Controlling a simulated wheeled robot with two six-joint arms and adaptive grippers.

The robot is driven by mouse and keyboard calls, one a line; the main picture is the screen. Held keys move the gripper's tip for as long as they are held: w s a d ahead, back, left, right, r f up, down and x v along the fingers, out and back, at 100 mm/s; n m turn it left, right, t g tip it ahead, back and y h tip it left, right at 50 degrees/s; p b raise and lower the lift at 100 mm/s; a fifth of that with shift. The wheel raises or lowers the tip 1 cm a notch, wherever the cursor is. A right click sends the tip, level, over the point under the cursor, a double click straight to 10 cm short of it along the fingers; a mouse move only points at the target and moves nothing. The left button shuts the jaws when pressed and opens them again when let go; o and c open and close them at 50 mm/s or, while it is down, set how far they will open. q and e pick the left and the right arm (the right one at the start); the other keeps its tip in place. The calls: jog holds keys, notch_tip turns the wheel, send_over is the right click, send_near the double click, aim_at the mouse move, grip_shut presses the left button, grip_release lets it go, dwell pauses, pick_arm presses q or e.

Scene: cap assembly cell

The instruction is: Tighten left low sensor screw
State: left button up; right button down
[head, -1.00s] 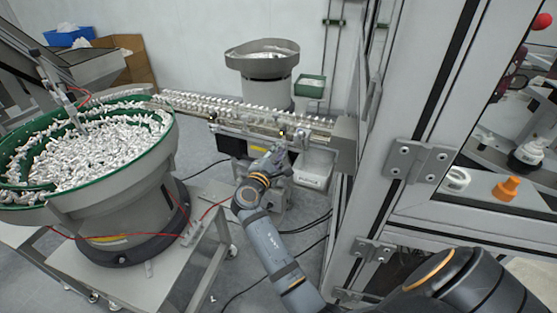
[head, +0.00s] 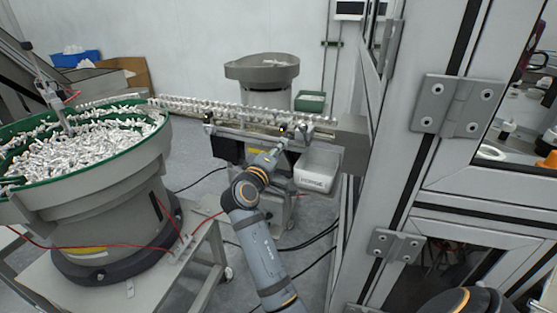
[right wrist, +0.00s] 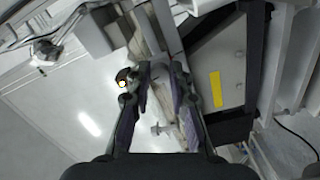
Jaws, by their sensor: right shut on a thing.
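My right gripper (head: 281,146) is at the front side of the feeder rail (head: 240,108), just below a small sensor with a lit yellow spot (head: 283,129). In the right wrist view its two fingers (right wrist: 159,72) are closed around a small part, with a gap between them; the part, apparently the sensor screw, is mostly hidden by the fingertips. The lit sensor (right wrist: 122,84) shows just left of the left finger. My left gripper is not in view.
A bowl feeder (head: 85,165) full of white parts stands at left. A hinged cabinet frame (head: 400,180) fills the right side. A second bowl (head: 262,70) stands behind the rail.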

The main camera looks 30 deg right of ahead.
jog(key=shift+m+b, duration=1.05)
jog(key=shift+m, duration=0.05)
jog(key=c, duration=1.2)
grip_release()
notch_tip(320, 180, up, 10)
